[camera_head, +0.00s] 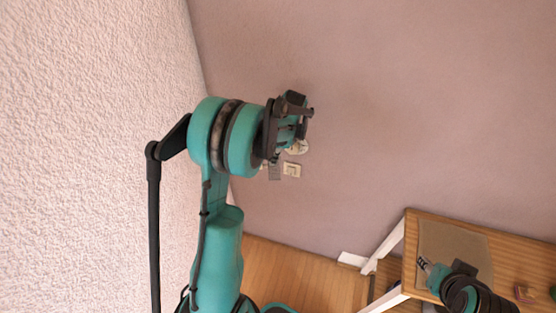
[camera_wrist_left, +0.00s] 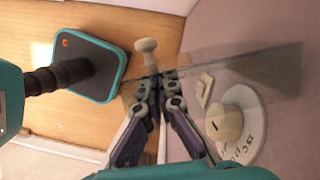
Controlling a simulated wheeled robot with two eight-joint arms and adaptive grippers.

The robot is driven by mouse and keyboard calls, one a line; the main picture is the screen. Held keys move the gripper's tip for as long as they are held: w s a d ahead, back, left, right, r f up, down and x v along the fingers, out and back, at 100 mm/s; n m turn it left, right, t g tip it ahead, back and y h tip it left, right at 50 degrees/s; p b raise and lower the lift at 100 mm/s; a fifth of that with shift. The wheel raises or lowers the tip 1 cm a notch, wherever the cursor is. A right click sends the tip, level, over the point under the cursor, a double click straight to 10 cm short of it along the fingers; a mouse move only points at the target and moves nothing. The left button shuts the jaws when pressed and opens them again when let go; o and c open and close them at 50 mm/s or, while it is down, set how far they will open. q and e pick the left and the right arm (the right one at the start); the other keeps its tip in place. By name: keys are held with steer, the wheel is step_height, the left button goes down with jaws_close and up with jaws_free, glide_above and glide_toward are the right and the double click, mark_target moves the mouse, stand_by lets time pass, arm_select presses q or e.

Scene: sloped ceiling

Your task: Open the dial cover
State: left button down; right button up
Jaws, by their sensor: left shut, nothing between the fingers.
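The white round dial (camera_wrist_left: 237,122), with letters on its rim and a raised centre knob, is on the wall in the left wrist view. In the head view the dial (camera_head: 301,147) is partly hidden behind my left gripper (camera_head: 307,112). A see-through grey cover panel (camera_wrist_left: 255,70) stretches across the left wrist view above the dial, and a pale knob (camera_wrist_left: 146,45) shows near its left end. My left gripper (camera_wrist_left: 160,78) is shut and empty, its tips at the panel's left part; I cannot tell whether they touch it. My right gripper (camera_head: 426,265) is over the table, its jaws too small to read.
A white switch plate (camera_head: 292,169) is on the wall just below the dial, close to my left gripper. A wooden table (camera_head: 510,262) with white legs and a brown mat (camera_head: 450,243) stands at the lower right. A textured white surface (camera_head: 90,130) fills the left side.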

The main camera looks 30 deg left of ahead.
arm_select(q)
steer(key=a+m+t+b, duration=0.1)
steer(key=a+m+b, duration=0.1)
steer(key=a+m, duration=0.5)
steer(key=shift+s+a+m+t+y, duration=0.2)
steer(key=shift+a+m+t+y, duration=0.15)
steer(key=shift+a, duration=0.5)
